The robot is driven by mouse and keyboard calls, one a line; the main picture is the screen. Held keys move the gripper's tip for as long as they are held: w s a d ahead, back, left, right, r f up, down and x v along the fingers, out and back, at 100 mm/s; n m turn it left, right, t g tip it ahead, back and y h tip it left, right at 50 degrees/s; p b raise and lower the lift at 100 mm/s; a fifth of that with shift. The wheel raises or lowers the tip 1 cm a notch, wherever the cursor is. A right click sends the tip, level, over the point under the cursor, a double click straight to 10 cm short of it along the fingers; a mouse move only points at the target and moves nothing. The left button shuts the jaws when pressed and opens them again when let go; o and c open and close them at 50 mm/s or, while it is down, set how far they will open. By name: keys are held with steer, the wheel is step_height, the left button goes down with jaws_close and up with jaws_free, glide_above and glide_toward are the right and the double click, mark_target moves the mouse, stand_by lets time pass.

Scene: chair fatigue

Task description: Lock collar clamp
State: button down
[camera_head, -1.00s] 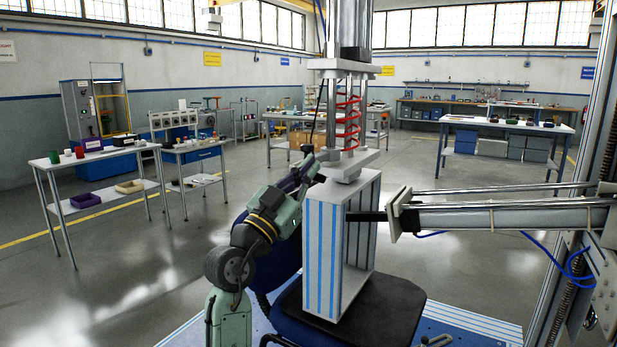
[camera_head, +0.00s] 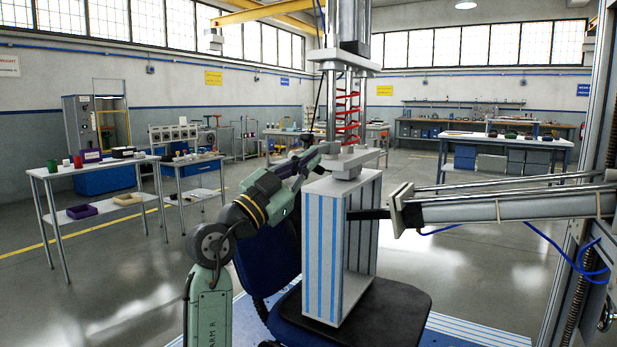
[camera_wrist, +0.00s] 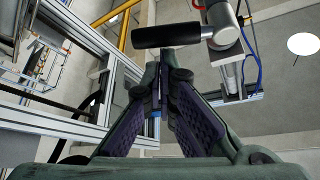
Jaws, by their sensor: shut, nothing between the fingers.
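In the wrist view, a black cylindrical handle (camera_wrist: 166,35) joined to a metal cylinder (camera_wrist: 225,30) lies just past my fingertips; it looks like the clamp's lever, but I cannot tell whether the fingers touch it. My gripper (camera_wrist: 163,55) has its fingertips together with nothing between them. In the head view, my gripper (camera_head: 311,156) reaches up beside the lower plate (camera_head: 350,158) of the vertical press, above the white-and-blue block (camera_head: 340,245). The collar itself is too small or hidden there.
The block stands on the black chair seat (camera_head: 395,312). A horizontal actuator (camera_head: 500,207) reaches the block from the right. A red spring (camera_head: 347,115) and metal rods stand above the plate. Tables (camera_head: 92,167) stand behind on the left, with open floor between.

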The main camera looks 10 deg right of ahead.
steer(key=m+g+b, duration=0.1)
steer(key=m, duration=0.1)
steer(key=f+m+g+b, duration=0.1)
steer(key=m, duration=0.1)
steer(key=f+m+g+b, duration=0.1)
steer(key=m, duration=0.1)
steer(key=shift+w+a+f+g+b, duration=0.2)
steer(key=shift+w+g+b, duration=0.1)
steer(key=shift+g+b, duration=0.1)
steer(key=m+g, duration=0.1)
steer(key=m, duration=0.1)
steer(key=w+a+f+m+g+y+p, duration=0.1)
steer(key=m, duration=0.2)
steer(key=w+a+f+m+g+y+p, duration=0.1)
steer(key=m, duration=0.1)
steer(key=shift+f, duration=0.35)
